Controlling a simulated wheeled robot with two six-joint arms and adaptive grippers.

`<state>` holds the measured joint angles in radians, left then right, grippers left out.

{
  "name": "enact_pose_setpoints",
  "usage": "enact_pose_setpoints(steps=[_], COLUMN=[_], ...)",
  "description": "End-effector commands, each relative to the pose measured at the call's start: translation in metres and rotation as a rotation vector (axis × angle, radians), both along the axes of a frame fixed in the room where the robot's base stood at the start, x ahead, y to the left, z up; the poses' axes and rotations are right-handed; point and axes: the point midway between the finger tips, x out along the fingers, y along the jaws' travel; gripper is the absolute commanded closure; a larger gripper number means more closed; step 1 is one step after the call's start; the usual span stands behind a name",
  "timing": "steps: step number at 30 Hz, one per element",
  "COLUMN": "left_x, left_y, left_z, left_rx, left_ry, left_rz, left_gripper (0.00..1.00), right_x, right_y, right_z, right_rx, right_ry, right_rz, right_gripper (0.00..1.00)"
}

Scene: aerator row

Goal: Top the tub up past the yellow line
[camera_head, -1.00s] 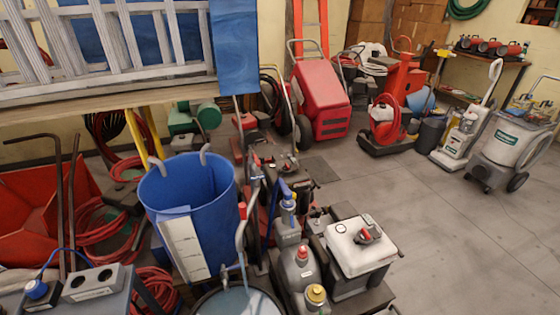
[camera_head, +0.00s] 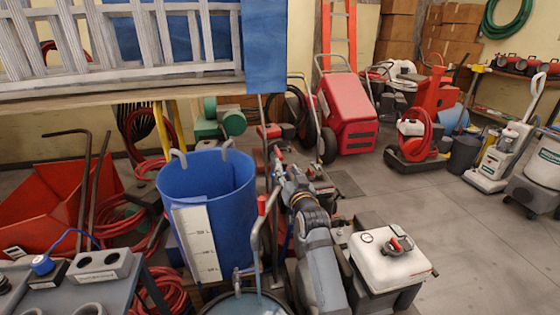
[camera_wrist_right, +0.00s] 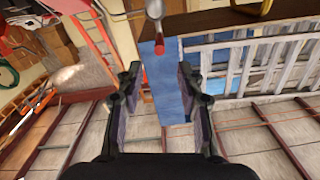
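The blue tub (camera_head: 235,195) stands upright left of centre in the head view, with a white scale strip (camera_head: 198,243) on its front. I see no yellow line on it, and no water surface shows inside. A bent metal pipe with a red end (camera_head: 262,205) rises beside the tub's right side. My right gripper (camera_head: 278,157) reaches up right of the tub and pipe. In the right wrist view its fingers (camera_wrist_right: 160,105) are apart with nothing between them. A red-tipped rod (camera_wrist_right: 158,46) shows just beyond them. My left gripper is not in view.
A round vessel (camera_head: 245,304) stands in front of the tub. A white-topped machine (camera_head: 386,262) is right of my arm. A grey stand (camera_head: 60,298) and red bin (camera_head: 45,212) are left. A ladder (camera_head: 120,45) lies above. Grey floor (camera_head: 480,250) is open at right.

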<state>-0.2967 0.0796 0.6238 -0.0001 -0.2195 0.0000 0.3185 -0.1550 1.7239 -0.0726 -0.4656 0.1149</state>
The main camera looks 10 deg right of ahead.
Motion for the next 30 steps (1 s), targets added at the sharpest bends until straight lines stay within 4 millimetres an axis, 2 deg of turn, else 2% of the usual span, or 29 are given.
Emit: enact_pose_setpoints(steps=[4, 8, 12, 18, 23, 30], left_x=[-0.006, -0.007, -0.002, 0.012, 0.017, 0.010], left_y=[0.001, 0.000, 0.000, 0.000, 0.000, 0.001], left_z=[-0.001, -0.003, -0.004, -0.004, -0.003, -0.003], left_rx=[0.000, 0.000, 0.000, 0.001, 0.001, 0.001], left_ry=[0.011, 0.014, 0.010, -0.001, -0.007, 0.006], left_rz=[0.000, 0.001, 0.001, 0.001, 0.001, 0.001], left_gripper=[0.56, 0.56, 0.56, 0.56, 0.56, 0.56], right_x=[0.012, 0.038, 0.068, 0.095, 0.104, 0.104], right_y=[0.000, 0.000, 0.001, 0.001, 0.001, 0.001], right_z=[-0.001, -0.001, -0.002, -0.003, -0.003, -0.002], right_rx=[-0.001, -0.003, -0.003, -0.001, -0.002, -0.002], right_ry=[0.002, 0.003, 0.005, 0.005, 0.005, 0.005], right_rz=[0.000, 0.001, 0.000, 0.000, 0.000, 0.000], right_gripper=[0.63, 0.63, 0.63, 0.63, 0.63, 0.63])
